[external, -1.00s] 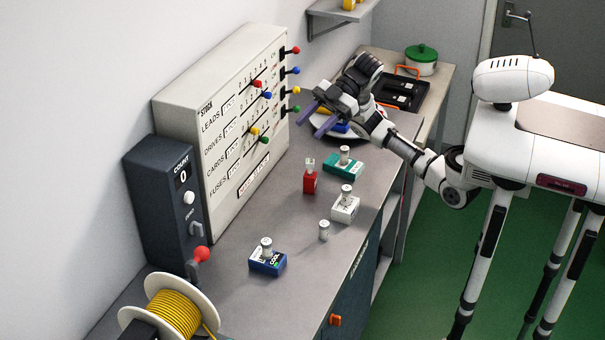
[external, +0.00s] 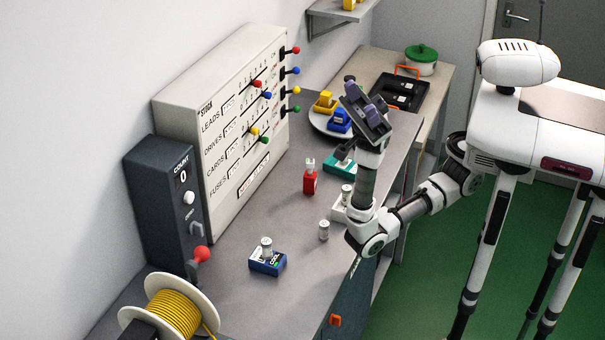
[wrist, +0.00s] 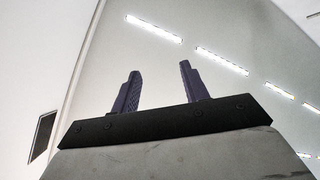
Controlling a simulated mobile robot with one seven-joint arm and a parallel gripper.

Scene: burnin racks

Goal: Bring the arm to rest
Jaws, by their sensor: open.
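My gripper (external: 364,103) is raised above the right part of the grey bench (external: 225,285) in the external view, with its fingers pointing up. It is open and empty. In the wrist view its two dark purple fingers (wrist: 158,88) stand apart against the ceiling, with nothing between them. My arm is folded, with its elbow low at the bench's front edge and the forearm upright. The forearm partly hides a white block with a cylinder (external: 341,208) and a teal block (external: 338,165).
A red block (external: 310,182), a small loose cylinder (external: 324,230) and a blue block (external: 268,262) stand on the bench. A plate (external: 318,121) holds yellow and blue pieces behind my gripper. A stock panel (external: 235,150) with coloured levers, a dark counter box (external: 155,200) and a yellow wire spool (external: 175,312) line the left.

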